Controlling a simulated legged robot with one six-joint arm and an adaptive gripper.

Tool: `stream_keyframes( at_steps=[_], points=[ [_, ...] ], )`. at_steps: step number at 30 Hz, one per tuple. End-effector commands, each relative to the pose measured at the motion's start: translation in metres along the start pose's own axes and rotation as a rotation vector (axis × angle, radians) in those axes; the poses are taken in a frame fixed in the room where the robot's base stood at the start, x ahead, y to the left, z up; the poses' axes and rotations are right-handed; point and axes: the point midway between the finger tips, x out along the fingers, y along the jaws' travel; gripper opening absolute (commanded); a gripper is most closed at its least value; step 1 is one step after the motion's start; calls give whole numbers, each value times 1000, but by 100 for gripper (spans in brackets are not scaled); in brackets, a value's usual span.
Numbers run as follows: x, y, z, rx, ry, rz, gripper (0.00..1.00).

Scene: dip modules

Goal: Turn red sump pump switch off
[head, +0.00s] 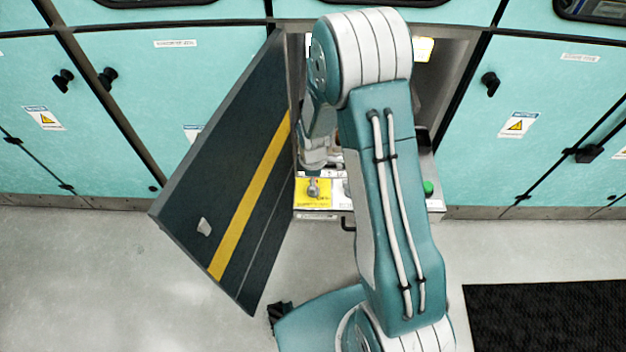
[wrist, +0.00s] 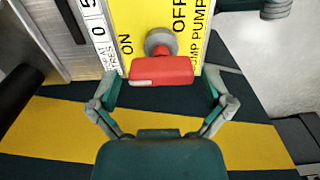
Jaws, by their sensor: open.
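The red switch handle (wrist: 162,71) is in the middle of the wrist view, in front of a round grey hub (wrist: 158,44). They are at a yellow label plate (wrist: 135,18) with ON at the left and OFF at the right. My gripper (wrist: 160,88) is open, with one finger on each side of the red handle. I cannot tell whether either finger touches it. In the head view the yellow plate (head: 313,200) lies on the pulled-out panel, with a grey fitting on it; no red handle shows there, and my arm hides much of the panel.
An open dark cabinet door (head: 225,180) with a yellow stripe stands left of my arm. A green button (head: 428,188) is at the panel's right. Teal cabinets (head: 530,120) line the wall. A black mat (head: 550,315) lies on the floor at the right.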

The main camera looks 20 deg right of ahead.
Motion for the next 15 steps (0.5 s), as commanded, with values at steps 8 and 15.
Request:
stream_keyframes(
  at_steps=[8, 15],
  points=[
    [4, 0, 0, 0, 0, 1, 100],
    [4, 0, 0, 0, 0, 1, 32]
  ],
)
